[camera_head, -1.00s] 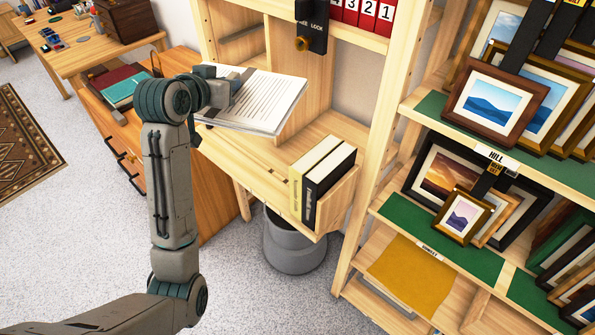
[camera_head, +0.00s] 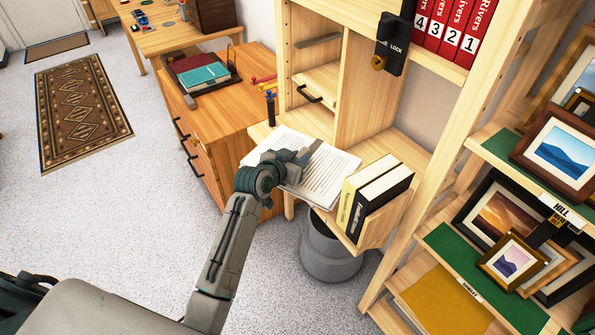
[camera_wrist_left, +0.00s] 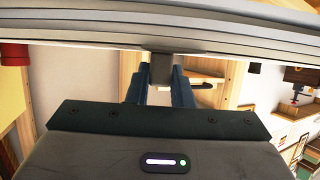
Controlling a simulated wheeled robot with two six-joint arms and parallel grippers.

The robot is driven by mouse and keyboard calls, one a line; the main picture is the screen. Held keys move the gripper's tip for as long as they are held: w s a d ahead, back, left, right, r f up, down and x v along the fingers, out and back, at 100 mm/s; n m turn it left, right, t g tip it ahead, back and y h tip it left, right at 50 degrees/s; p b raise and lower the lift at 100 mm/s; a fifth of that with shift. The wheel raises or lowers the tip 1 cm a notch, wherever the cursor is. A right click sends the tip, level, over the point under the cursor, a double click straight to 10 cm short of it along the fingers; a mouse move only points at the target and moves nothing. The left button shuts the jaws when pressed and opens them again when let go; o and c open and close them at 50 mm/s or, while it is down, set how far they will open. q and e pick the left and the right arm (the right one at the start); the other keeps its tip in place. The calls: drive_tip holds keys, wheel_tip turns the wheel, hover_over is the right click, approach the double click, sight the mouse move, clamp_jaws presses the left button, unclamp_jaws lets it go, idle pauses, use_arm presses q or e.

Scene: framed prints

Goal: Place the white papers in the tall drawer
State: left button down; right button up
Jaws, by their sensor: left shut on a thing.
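A stack of white papers with printed lines (camera_head: 332,178) is held above or at the wooden desk shelf; I cannot tell whether it touches. My left gripper (camera_head: 302,158) is shut on its near left part. In the left wrist view the fingers (camera_wrist_left: 161,72) grip the stack's edge (camera_wrist_left: 220,28), which spans the top. An orange-brown cabinet (camera_head: 228,130) stands left of the papers, with dark handles on its front. A small wooden drawer (camera_head: 322,78) with a dark handle is in the shelf behind. I cannot tell which is the tall drawer. My right gripper is not in view.
Two upright books (camera_head: 372,200) stand right of the papers. A grey bin (camera_head: 330,255) is below. A tray with red and teal books (camera_head: 203,74) is on the cabinet. Framed prints (camera_head: 560,150) fill the right shelves.

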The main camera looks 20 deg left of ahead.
use_arm(q)
drive_tip(key=shift+w+f, duration=0.1)
drive_tip(key=shift+f, duration=2.9)
drive_tip(key=shift+f, duration=0.2)
drive_tip(key=c, duration=1.3)
unclamp_jaws()
drive_tip(key=shift+r, duration=0.1)
drive_tip(key=b+v, duration=0.1)
drive_tip(key=v, duration=1.1)
